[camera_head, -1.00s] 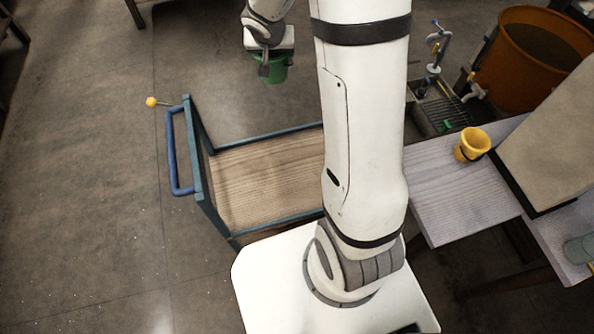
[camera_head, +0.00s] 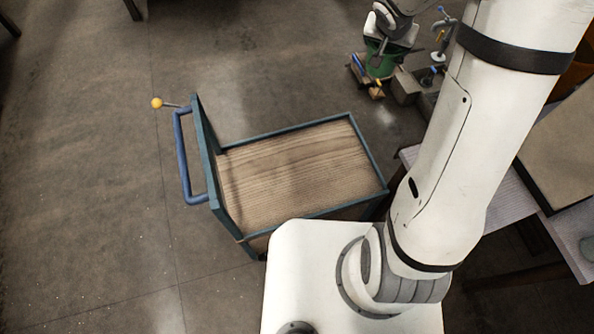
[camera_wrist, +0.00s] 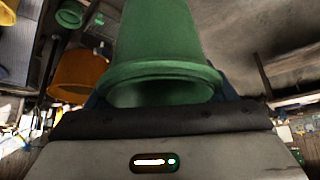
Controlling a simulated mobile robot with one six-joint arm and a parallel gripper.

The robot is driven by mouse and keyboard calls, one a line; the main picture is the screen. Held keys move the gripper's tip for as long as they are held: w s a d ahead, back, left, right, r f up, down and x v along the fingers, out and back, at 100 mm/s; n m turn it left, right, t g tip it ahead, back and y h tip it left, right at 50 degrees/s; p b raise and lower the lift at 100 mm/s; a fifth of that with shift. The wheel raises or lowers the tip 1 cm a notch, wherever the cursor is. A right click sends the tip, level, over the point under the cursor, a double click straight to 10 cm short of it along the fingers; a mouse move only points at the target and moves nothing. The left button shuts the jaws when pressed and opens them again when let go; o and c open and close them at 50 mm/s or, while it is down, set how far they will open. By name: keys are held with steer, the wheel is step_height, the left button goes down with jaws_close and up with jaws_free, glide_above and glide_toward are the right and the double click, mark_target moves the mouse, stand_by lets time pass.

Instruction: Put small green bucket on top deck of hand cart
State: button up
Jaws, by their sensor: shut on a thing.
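The small green bucket (camera_head: 381,62) hangs under my gripper (camera_head: 386,40) near the top of the head view, beyond the far right corner of the hand cart. My gripper is shut on the bucket. In the wrist view the bucket (camera_wrist: 160,40) fills the upper middle, with its rim towards the camera. The finger contact is mostly hidden. The hand cart has a bare wooden top deck (camera_head: 295,165) with a blue-green frame and a blue push handle (camera_head: 184,160) on the left. The bucket is apart from the deck.
A yellow knob (camera_head: 157,103) on a rod stands near the cart handle. Small items and a grey block (camera_head: 405,87) lie around and below the bucket in the picture. A table (camera_head: 515,195) is at the right, partly behind my arm. Open floor lies left of the cart.

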steer(key=shift+f, duration=0.1)
steer(key=s+a+f+m+g+h+b, duration=0.1)
steer(key=a+f+m+h+b, duration=0.15)
steer(key=f+b, duration=0.85)
steer(key=a+f+m+g+h+b, duration=0.15)
steer(key=f+m+b, duration=0.25)
steer(key=f+b, duration=0.7)
steer(key=m+g+b, duration=0.3)
steer(key=m+b, duration=0.4)
steer(key=b, duration=1.7)
glide_above(327, 165)
step_height(327, 165, down, 16)
steer(key=r, duration=0.1)
steer(key=shift+n+h, duration=0.25)
steer(key=shift+h, duration=0.05)
step_height(327, 165, down, 10)
steer(key=b, duration=0.3)
steer(key=shift+w+b, duration=0.1)
steer(key=shift+b, duration=0.2)
steer(key=shift+f, duration=0.1)
steer(key=shift+f, duration=0.2)
steer(key=o, duration=1)
steer(key=shift+r, duration=0.1)
steer(key=shift+r, duration=0.15)
